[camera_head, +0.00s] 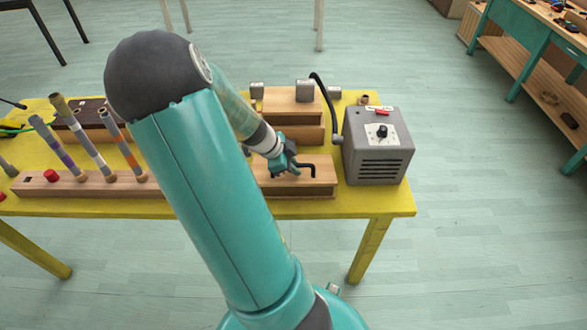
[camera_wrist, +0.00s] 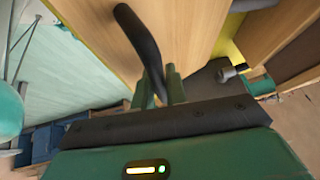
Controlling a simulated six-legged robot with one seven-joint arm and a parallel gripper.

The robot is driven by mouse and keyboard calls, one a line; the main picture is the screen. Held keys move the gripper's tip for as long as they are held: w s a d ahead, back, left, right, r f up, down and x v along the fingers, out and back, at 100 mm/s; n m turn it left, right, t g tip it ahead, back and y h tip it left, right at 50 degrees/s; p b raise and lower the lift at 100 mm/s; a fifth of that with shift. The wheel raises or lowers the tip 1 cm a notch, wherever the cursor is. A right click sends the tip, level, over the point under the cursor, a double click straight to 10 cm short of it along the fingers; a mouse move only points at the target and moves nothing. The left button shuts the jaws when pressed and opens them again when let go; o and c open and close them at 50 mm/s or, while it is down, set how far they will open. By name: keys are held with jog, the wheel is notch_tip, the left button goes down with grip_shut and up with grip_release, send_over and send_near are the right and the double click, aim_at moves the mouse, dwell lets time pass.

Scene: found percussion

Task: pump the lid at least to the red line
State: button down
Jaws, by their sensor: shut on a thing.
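My gripper (camera_head: 290,165) is at the low wooden box (camera_head: 318,183) near the front edge of the yellow table. It is shut on a bent black handle (camera_head: 309,167) that stands on the box's top. In the wrist view the black handle (camera_wrist: 142,38) passes between the two green fingers (camera_wrist: 158,84), and its curved end sticks out beyond them. The wooden surface (camera_wrist: 182,30) that it stands over may be the lid, but I cannot tell whether it is raised. My arm hides the box's left part. I cannot make out a red line on it.
A grey machine (camera_head: 378,148) with a black knob and red mark stands close at right; a black curved bar rises beside it. Striped sticks (camera_head: 82,133) stand in a wooden rack at left. The yellow table (camera_head: 345,207) has a narrow bare front strip.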

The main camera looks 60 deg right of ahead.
jog(key=shift+w+d+r, duration=0.15)
jog(key=shift+d+r, duration=0.25)
jog(key=shift+r, duration=0.2)
jog(key=shift+a+f, duration=0.1)
jog(key=shift+s+a+f, duration=0.2)
jog(key=shift+a+f, duration=0.15)
jog(key=shift+f, duration=0.05)
